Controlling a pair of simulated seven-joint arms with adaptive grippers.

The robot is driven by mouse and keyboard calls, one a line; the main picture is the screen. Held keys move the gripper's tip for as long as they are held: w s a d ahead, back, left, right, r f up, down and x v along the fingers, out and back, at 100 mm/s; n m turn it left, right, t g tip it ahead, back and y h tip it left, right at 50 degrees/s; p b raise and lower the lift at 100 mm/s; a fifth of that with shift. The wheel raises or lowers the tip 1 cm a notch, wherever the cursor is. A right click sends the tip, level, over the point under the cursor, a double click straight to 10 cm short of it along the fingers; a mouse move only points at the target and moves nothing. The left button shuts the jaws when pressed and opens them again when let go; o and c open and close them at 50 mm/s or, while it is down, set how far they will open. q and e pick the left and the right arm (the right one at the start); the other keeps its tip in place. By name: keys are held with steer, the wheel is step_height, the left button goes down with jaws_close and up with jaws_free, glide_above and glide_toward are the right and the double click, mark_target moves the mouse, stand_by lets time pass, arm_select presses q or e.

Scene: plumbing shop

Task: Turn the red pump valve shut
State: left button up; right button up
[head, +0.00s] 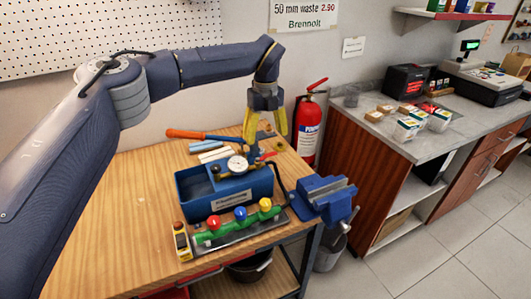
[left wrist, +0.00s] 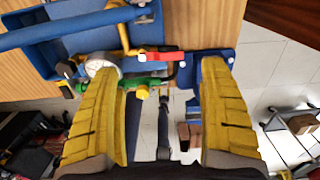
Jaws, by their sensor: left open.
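The pump is a blue open box (head: 226,198) on the workbench, with a round white gauge (head: 237,163) on top. Its red valve lever (head: 268,155) is at the right of the gauge; the lever also shows lying crosswise in the left wrist view (left wrist: 162,56). My left gripper (head: 266,140) has yellow fingers and is open, pointing down above the lever. In the left wrist view the lever lies between the spread fingertips (left wrist: 160,68), near their ends; I see no clear contact. My right gripper is not in view.
A green manifold (head: 240,227) with red, blue and yellow knobs lies in front of the pump. A blue vise (head: 321,197) is at the bench's right edge. An orange-handled tool (head: 186,134) lies behind the pump. A red extinguisher (head: 308,125) stands beyond the bench.

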mark_target(266, 156)
arm_select(q)
steer(key=shift+f, duration=3.55)
steer(key=shift+c, duration=0.2)
steer(key=c, duration=1)
steer(key=c, duration=0.4)
steer(key=shift+a+r, duration=0.1)
jaws_close()
steer(key=shift+w, duration=0.1)
